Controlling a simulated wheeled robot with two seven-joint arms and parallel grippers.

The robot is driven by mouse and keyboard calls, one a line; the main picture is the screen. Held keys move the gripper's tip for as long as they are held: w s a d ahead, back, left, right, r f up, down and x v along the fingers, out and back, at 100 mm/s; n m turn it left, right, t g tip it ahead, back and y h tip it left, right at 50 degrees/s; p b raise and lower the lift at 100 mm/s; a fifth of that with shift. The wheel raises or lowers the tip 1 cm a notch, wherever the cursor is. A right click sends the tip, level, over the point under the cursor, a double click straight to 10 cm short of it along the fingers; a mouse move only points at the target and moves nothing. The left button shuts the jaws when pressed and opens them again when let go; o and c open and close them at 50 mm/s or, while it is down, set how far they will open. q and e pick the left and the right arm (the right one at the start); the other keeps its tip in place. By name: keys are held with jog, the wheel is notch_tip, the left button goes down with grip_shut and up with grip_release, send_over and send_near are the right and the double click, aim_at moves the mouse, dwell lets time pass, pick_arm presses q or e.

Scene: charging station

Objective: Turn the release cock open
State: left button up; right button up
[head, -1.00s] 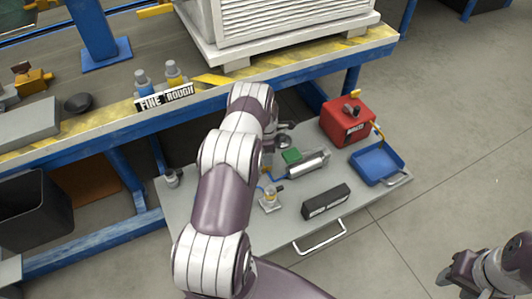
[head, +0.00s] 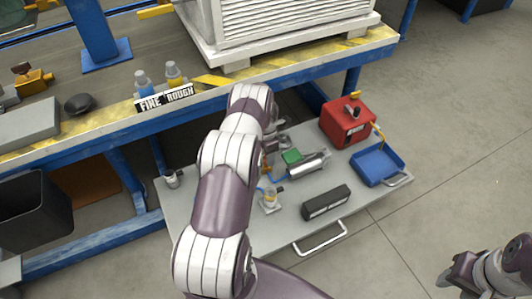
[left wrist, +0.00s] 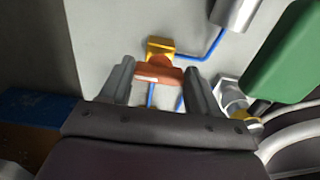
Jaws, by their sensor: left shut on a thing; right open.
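The release cock has a brass-yellow body (left wrist: 160,47) and an orange-red handle (left wrist: 158,73) with a pale label, seen in the left wrist view. My left gripper (left wrist: 158,83) is shut on the orange handle, one grey finger at each end of it. Blue tubing (left wrist: 203,50) runs from the cock. In the head view my left arm hides most of the left gripper, and only a small orange bit of the cock (head: 265,170) shows beside the forearm. My right gripper (head: 450,280) is open and empty at the lower right, over the floor.
A grey cart top (head: 240,225) carries a silver cylinder (head: 308,164), a green block (head: 291,156), a black bar (head: 326,202), a red box (head: 346,121) and a blue tray (head: 366,171). The workbench edge (head: 300,67) stands behind. Floor at right is clear.

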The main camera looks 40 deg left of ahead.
pick_arm(q)
jog(key=o, duration=1.1)
jog(key=shift+c, duration=0.2)
jog(key=shift+r, duration=0.1)
notch_tip(320, 180, up, 12)
jog(key=p, duration=0.5)
jog(key=shift+r+p, duration=0.25)
jog(key=shift+p, duration=0.05)
